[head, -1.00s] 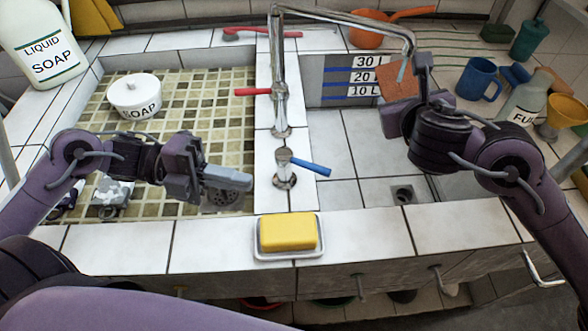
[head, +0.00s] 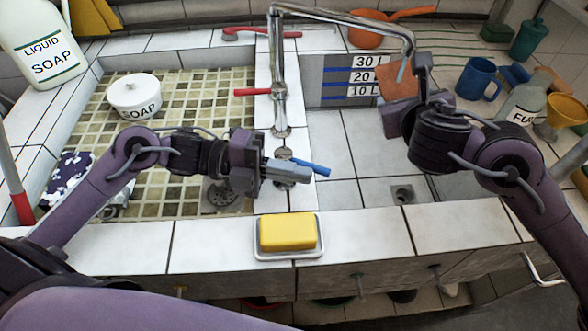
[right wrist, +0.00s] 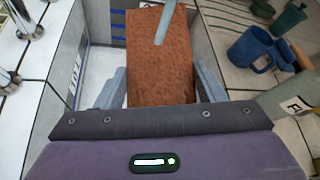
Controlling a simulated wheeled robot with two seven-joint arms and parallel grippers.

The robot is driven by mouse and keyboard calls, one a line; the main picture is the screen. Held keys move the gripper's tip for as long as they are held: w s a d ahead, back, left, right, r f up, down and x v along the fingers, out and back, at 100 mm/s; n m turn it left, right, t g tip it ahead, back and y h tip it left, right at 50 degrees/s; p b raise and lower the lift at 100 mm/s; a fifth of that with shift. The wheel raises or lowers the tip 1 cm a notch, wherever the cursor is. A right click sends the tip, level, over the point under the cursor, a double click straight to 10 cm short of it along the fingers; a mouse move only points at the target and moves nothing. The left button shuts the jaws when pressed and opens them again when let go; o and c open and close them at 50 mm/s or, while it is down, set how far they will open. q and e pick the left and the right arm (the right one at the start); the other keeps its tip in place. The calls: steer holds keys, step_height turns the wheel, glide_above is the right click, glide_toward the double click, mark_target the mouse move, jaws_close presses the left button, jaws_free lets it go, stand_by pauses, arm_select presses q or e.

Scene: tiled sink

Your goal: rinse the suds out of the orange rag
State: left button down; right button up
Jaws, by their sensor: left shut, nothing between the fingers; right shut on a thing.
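The orange rag (head: 398,84) hangs in my right gripper (head: 406,108) under the spout of the metal faucet (head: 340,18), over the right basin. In the right wrist view the rag (right wrist: 150,70) sits between both fingers, and a thin bluish stream (right wrist: 166,22) from the spout meets its top. I see no white suds on the side that shows. My left gripper (head: 300,173) is shut and empty at the blue tap handle (head: 316,167), overlapping the tap's base; I cannot tell whether it touches. The red tap handle (head: 253,92) is on the faucet's left.
A yellow sponge (head: 287,232) lies in a dish on the front ledge. The left basin holds a white soap pot (head: 135,95) and a dark patterned cloth (head: 72,178). A blue mug (head: 478,80) and a bottle (head: 524,103) stand at right. The right basin floor around the drain (head: 401,193) is clear.

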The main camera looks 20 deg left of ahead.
mark_target(303, 164)
arm_select(q)
steer(key=shift+w+d+n+t, duration=0.2)
steer(key=shift+n+t, duration=0.5)
steer(key=shift+t, duration=0.3)
steer(key=shift+w+d, duration=0.25)
steer(key=shift+w, duration=0.2)
steer(key=shift+d+n+t+y, duration=0.1)
steer(key=shift+n+t+y, duration=0.25)
steer(key=shift+t, duration=0.25)
steer(key=shift+w+n+t, duration=0.25)
steer(key=shift+n+t, duration=0.2)
steer(key=shift+t, duration=0.15)
steer(key=shift+y, duration=0.25)
